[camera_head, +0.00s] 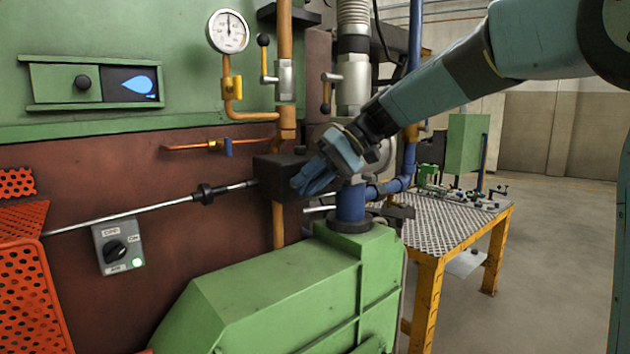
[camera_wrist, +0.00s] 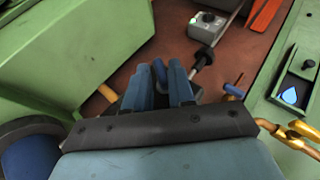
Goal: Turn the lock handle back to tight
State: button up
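My gripper (camera_head: 312,182) has blue fingers and reaches down and left, in front of a dark box-shaped block on the red-brown wall, above the green housing. In the wrist view, the fingers (camera_wrist: 159,80) stand a little apart. A small blue piece shows in the gap, and I cannot tell what it is or whether it is gripped. I cannot tell for certain which part is the lock handle; the gripper may hide it. A silver rod (camera_head: 318,209) shows just below the fingers. Levers with a black knob (camera_head: 263,40) and a dark knob (camera_head: 326,109) stand higher up.
A long rod (camera_head: 140,215) with a black collar runs left along the wall. A grey switch box (camera_head: 118,244) with a green light sits below it. The green housing (camera_head: 290,275) lies under my gripper, and a blue pipe (camera_head: 392,185) is right. A yellow-legged table (camera_head: 450,222) stands behind.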

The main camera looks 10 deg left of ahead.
jog(key=o, duration=0.3)
jog(key=shift+a+f, duration=0.1)
jog(key=shift+a, duration=0.05)
jog(key=v, duration=1.4)
jog(key=shift+w, duration=0.1)
